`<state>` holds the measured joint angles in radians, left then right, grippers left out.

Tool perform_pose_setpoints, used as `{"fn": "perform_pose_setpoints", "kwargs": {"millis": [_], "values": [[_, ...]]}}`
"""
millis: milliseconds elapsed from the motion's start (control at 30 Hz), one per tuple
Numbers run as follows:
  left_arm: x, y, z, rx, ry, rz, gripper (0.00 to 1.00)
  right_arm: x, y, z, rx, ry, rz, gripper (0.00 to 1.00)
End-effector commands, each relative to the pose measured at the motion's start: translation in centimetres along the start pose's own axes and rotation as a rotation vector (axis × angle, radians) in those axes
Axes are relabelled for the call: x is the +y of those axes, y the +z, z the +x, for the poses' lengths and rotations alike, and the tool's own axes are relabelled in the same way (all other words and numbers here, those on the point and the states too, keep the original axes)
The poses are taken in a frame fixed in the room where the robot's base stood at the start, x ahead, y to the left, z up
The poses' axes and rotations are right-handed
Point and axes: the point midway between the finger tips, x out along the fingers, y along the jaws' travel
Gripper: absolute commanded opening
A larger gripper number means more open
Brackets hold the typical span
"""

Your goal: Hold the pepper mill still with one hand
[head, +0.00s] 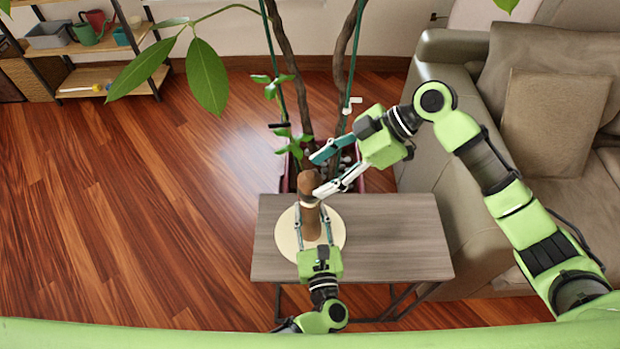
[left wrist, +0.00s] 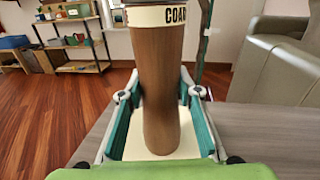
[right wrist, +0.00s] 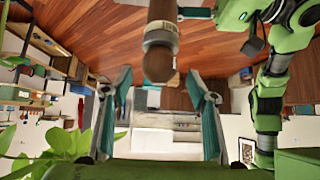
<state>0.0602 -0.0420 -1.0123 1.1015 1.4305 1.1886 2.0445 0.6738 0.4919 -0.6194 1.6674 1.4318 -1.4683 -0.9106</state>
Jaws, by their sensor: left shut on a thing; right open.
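The brown wooden pepper mill (head: 309,216) stands upright on a round cream board (head: 286,238) on the small grey-brown table (head: 393,236). In the left wrist view, the mill (left wrist: 160,85) has a cream band with partly visible lettering. My left gripper (head: 314,226) is shut on the mill's lower body, one finger on each side. My right gripper (head: 322,172) is open beside the mill's top, its fingers pointing left toward it. In the right wrist view, the mill's rounded top (right wrist: 159,62) shows beyond and between the open fingers (right wrist: 165,85), which appear clear of it.
A potted plant (head: 298,150) with tall stems stands right behind the table, its leaves reaching over the scene. A grey-brown sofa (head: 455,150) is at the right. A shelf unit (head: 110,75) stands back left. The wooden floor at left is clear.

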Motion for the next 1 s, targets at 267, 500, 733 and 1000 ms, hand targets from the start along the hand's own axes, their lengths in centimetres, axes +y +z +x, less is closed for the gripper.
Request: {"fn": "perform_pose_setpoints", "kwargs": {"millis": [267,500,733,1000], "values": [[0.1,-0.2,-0.1,0.005,0.0,0.0,0.03,0.0,0.0,3.8,0.0,-0.001,0.0,0.53],[0.1,-0.2,-0.1,0.005,0.0,0.0,0.03,0.0,0.0,4.3,0.0,0.001,-0.001,0.53],[0.1,-0.2,-0.1,0.005,0.0,0.0,0.03,0.0,0.0,4.3,0.0,0.001,0.0,0.3],[0.1,-0.2,-0.1,0.005,0.0,0.0,0.03,0.0,0.0,4.3,-0.001,0.003,0.003,0.14]]}}
